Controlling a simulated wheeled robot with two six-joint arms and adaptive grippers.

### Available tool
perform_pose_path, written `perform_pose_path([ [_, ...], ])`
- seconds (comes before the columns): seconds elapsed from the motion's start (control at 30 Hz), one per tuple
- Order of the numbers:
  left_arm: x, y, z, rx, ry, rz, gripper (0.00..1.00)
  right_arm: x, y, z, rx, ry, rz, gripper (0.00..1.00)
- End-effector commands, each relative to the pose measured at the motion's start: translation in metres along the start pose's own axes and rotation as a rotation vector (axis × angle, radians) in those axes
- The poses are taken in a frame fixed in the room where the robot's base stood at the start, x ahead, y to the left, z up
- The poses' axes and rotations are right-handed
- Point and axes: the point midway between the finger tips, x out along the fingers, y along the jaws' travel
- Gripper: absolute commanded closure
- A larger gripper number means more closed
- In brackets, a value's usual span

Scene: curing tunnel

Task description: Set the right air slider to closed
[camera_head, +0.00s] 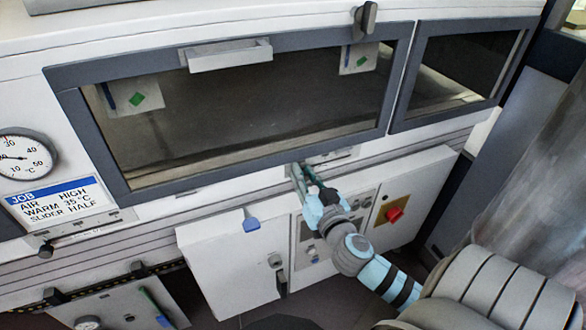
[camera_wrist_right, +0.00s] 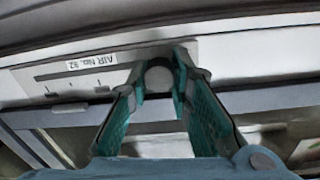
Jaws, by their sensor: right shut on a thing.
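The right air slider's plate (camera_head: 337,155) is a pale strip under the large oven window. In the right wrist view the plate (camera_wrist_right: 55,73) appears upside down, with a dark slot, small marks and a label reading "AIR No. 32". The slider's round grey knob (camera_wrist_right: 158,76) sits near the plate's right end in that view. My right gripper (camera_head: 303,172) reaches up to the plate's left part in the head view. Its teal fingers (camera_wrist_right: 160,82) are shut on the knob, one on each side. The knob is hidden by the fingers in the head view. My left gripper is not in view.
A second slider knob (camera_head: 45,251) is at the left. A blue tab (camera_head: 251,223), a dark door handle (camera_head: 281,280) and a red switch (camera_head: 394,214) are below the right slider.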

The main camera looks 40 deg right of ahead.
Motion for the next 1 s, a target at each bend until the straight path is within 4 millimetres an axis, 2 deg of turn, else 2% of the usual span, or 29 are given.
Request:
perform_pose_path([
  [0.33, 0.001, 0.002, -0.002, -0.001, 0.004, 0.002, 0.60, -0.009, -0.009, 0.004, 0.005, -0.009, 0.000, 1.00],
  [0.37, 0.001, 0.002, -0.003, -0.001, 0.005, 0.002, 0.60, -0.009, -0.009, 0.004, 0.005, -0.009, -0.001, 0.79],
  [0.5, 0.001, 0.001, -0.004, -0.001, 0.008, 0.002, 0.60, -0.009, -0.010, 0.003, 0.004, -0.006, -0.002, 0.59],
  [0.83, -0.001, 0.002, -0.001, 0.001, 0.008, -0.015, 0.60, -0.011, -0.008, 0.001, 0.002, -0.002, 0.000, 0.59],
  [0.93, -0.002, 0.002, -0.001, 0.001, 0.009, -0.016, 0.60, -0.026, -0.009, 0.001, 0.003, -0.003, -0.001, 0.59],
  [1.0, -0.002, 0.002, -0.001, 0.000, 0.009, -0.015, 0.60, -0.044, -0.010, 0.002, 0.003, -0.006, 0.000, 0.59],
])
